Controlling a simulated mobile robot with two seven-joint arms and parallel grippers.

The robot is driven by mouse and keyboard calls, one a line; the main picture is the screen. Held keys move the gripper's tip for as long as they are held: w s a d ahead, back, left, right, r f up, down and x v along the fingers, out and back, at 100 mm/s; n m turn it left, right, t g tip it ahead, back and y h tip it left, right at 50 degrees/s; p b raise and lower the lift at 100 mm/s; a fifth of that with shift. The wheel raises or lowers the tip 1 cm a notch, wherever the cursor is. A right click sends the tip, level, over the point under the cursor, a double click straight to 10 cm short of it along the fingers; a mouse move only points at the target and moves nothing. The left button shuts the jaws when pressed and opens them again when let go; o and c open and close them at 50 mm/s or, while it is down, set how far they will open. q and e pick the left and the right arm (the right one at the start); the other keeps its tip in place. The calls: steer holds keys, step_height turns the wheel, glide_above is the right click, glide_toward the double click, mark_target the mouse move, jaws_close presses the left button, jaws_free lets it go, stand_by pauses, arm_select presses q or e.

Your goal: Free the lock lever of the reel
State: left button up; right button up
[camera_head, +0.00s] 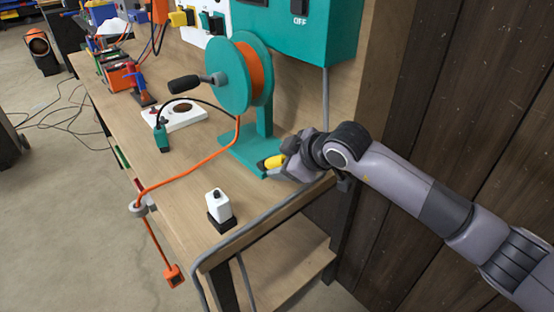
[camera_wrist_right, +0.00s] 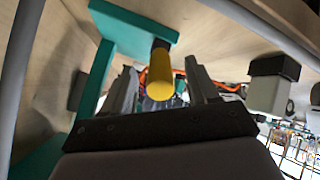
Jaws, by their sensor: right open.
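The teal reel (camera_head: 233,80) with orange cord stands on a teal base plate (camera_head: 240,158) on the workbench. Its black crank handle (camera_head: 184,84) points left. The yellow lock lever (camera_head: 271,162) sits low at the base's near right end. My right gripper (camera_head: 284,154) is at the lever. In the right wrist view the yellow lever (camera_wrist_right: 161,76) shows between the two spread fingers, with gaps on both sides. Its dark root joins the teal base (camera_wrist_right: 135,28). The fingertips are partly hidden in the head view. My left gripper is not in view.
A white block with a black base (camera_head: 220,207) stands near the bench's front corner. The orange cord runs through a grey guide (camera_head: 138,207) to an orange end piece (camera_head: 173,275) hanging off the edge. A teal box (camera_head: 300,28) hangs above. A grey cable (camera_head: 270,211) crosses the bench end.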

steer(key=shift+x, duration=1.25)
jaws_close()
